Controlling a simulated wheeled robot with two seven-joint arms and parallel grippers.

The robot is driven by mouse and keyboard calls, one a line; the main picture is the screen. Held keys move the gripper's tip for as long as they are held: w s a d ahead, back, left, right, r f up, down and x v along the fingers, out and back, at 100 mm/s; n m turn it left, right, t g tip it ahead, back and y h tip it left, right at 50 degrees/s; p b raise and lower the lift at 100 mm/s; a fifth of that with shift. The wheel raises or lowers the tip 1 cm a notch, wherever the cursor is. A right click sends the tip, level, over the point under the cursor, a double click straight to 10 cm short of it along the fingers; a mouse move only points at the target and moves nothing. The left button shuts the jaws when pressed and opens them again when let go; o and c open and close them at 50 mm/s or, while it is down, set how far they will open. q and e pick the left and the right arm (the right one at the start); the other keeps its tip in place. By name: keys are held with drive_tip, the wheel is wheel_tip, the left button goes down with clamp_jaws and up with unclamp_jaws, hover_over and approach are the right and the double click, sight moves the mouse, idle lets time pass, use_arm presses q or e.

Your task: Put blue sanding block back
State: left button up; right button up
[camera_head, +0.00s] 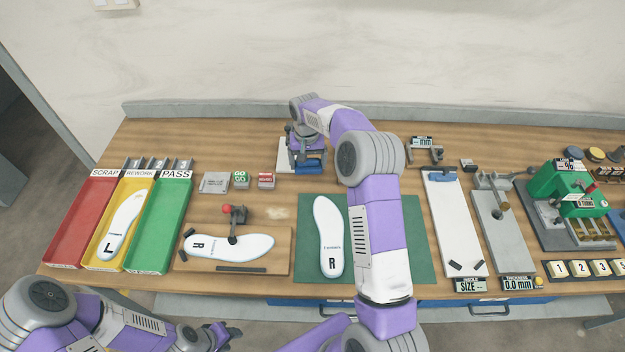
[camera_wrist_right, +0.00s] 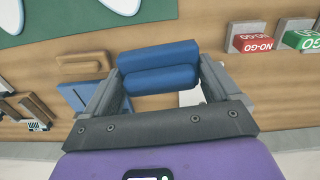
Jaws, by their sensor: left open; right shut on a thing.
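My right gripper (camera_head: 304,157) is at the back of the bench, shut on the blue sanding block (camera_head: 308,169). In the right wrist view the block (camera_wrist_right: 158,66) lies crosswise between the two fingers, with bare wood below it. Whether it touches the bench is hard to tell. A flat blue piece (camera_wrist_right: 83,97) and a tan block (camera_wrist_right: 82,66) lie on the bench beside it in that view. My left gripper (camera_head: 220,336) is open and empty at the front edge, low in the head view.
A green mat (camera_head: 396,232) with a white R insole (camera_head: 328,236) lies in front. GO (camera_head: 241,179) and NO-GO (camera_head: 265,180) blocks stand left of my right gripper. Red, yellow and green trays (camera_head: 161,226) are at left. A white size board (camera_head: 455,222) is at right.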

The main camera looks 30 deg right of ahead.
sight(313, 181)
drive_tip(key=shift+w+d+r+m, duration=0.15)
drive_tip(key=shift+w+d+r, duration=0.1)
drive_tip(key=shift+d, duration=0.25)
drive_tip(key=shift+w+d+r+m, duration=0.15)
drive_tip(key=shift+w+d, duration=0.1)
drive_tip(key=shift+d, duration=0.25)
drive_tip(key=shift+d+f, duration=0.15)
drive_tip(key=shift+f, duration=0.2)
wheel_tip(313, 181, down, 9)
drive_tip(key=shift+w+f, duration=0.1)
drive_tip(key=shift+f+b, duration=0.2)
drive_tip(key=shift+b, duration=0.15)
drive_tip(key=o, duration=0.8)
drive_tip(key=shift+r, duration=0.15)
wheel_tip(313, 181, up, 12)
drive_tip(key=shift+r+p, duration=0.1)
drive_tip(key=shift+p, duration=0.45)
